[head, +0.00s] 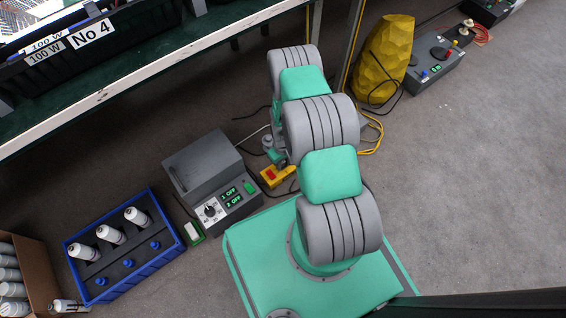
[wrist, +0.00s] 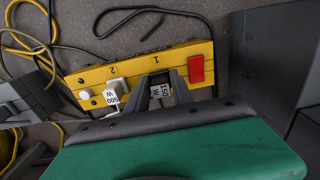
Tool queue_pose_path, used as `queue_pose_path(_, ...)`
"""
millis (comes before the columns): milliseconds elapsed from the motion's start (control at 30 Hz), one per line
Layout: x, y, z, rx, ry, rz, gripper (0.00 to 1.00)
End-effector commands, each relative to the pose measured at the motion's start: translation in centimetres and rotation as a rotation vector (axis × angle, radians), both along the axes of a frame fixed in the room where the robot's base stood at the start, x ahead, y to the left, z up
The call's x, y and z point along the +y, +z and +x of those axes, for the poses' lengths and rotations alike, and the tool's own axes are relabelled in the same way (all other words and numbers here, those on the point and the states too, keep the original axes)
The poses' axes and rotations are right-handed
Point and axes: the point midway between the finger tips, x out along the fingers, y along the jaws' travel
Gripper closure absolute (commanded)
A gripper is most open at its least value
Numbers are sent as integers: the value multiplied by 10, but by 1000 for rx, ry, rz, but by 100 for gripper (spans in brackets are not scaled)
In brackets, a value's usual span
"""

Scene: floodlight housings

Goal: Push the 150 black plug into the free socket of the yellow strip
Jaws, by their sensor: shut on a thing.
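The yellow strip (wrist: 130,72) lies on the floor, with numbers 2 and 1 and a red switch (wrist: 196,69) at its right end. It also shows in the head view (head: 286,177), partly hidden by my arm. My gripper (wrist: 162,82) is shut on the 150 black plug, at the strip's edge beside number 1. The plug's white 150 W tag (wrist: 159,95) shows between the fingers; its dark body is mostly hidden, and I cannot tell how deep it sits. A white plug with a W tag (wrist: 112,97) sits by number 2. In the head view my gripper (head: 277,158) is small and partly hidden.
A grey control box (head: 205,170) stands left of the strip. A blue crate (head: 72,250) with white bottles is further left. Black and yellow cables (wrist: 25,45) lie around the strip. A yellow faceted object (head: 385,60) stands behind. Floor at right is open.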

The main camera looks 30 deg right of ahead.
Motion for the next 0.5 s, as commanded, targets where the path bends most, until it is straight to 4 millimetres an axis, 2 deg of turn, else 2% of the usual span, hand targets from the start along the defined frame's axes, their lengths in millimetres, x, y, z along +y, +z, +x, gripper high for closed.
queue_pose_path(500,0,-11,0,0,0,0,100)
